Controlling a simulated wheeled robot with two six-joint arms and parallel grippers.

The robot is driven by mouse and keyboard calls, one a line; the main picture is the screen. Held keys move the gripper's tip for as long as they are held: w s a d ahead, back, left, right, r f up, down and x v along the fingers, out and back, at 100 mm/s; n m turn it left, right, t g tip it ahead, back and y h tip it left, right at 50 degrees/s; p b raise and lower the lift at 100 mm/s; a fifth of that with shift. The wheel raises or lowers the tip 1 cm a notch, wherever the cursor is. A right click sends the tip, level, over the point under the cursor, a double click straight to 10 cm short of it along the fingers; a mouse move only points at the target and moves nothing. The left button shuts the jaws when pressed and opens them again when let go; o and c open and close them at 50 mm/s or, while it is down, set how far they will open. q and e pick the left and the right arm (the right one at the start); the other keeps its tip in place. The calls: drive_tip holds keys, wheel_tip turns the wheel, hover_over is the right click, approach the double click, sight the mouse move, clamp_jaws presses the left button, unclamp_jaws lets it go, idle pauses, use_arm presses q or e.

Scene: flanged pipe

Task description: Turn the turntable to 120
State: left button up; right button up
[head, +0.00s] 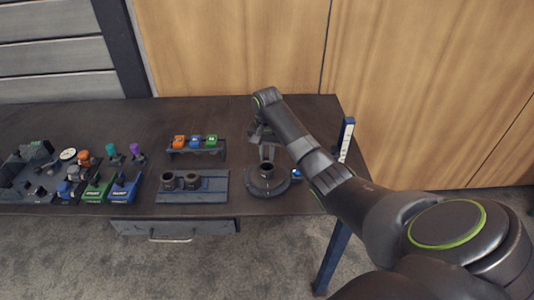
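The turntable (258,190) is a dark round disc near the right end of the table. A dark hollow pipe piece (267,170) stands at its middle. Any angle marks on the disc are too small to read. My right gripper (265,148) points down just behind and above the pipe piece, over the far side of the turntable. Its fingers are small and dark, so I cannot tell whether they are open or touching anything. My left gripper is not in view.
Several tools and coloured parts crowd the table's left. A blue post (346,135) stands at the right edge. The table's back strip is clear.

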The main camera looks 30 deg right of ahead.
clamp_jaws()
